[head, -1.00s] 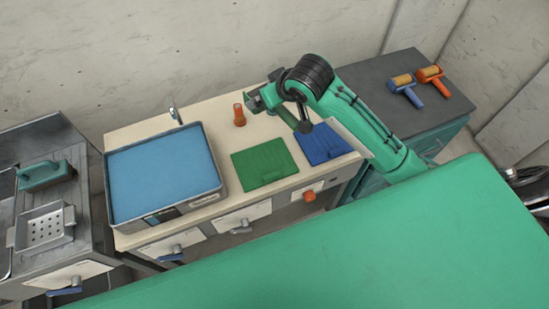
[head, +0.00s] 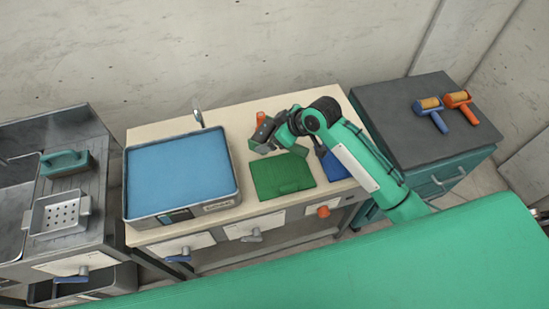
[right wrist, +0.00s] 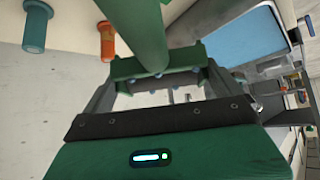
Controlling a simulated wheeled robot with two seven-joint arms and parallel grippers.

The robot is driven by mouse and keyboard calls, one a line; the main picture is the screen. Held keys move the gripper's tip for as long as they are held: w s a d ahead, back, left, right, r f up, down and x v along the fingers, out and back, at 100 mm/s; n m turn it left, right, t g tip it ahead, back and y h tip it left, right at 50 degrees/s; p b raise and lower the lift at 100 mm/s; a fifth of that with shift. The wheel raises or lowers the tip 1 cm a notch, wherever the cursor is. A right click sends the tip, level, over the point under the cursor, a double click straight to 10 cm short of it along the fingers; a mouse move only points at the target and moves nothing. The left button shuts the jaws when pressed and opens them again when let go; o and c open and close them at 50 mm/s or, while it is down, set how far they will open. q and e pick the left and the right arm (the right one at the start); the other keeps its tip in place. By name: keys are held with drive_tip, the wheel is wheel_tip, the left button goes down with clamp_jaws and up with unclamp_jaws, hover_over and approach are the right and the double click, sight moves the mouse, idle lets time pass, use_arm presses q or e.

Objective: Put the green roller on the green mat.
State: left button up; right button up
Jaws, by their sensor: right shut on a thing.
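My right gripper (head: 268,142) is over the cream worktop, just behind and above the green mat (head: 282,178). In the right wrist view the gripper (right wrist: 157,68) is shut on a dark green cylinder, the green roller (right wrist: 146,35), which runs up out of the picture. In the head view the roller is mostly hidden by the gripper and arm, and I cannot tell its full shape. The green mat lies flat and nothing rests on it. My left gripper is not in view.
A blue mat (head: 339,168) lies right of the green mat, partly behind my arm. An orange upright piece (head: 261,121) stands behind the gripper. A blue-filled tray (head: 180,172) is left. Blue (head: 432,113) and orange (head: 461,104) rollers lie on the dark cabinet.

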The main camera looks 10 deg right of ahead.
sight(297, 153)
wheel_tip(297, 153, down, 12)
drive_tip(key=shift+f+p, duration=0.2)
drive_tip(key=shift+p, duration=0.8)
drive_tip(key=shift+f, duration=0.2)
drive_tip(key=shift+f, duration=0.15)
drive_tip(key=o, duration=0.7)
drive_tip(key=shift+b+v, duration=1.1)
drive_tip(key=shift+v, duration=5)
drive_tip(key=shift+a, duration=0.15)
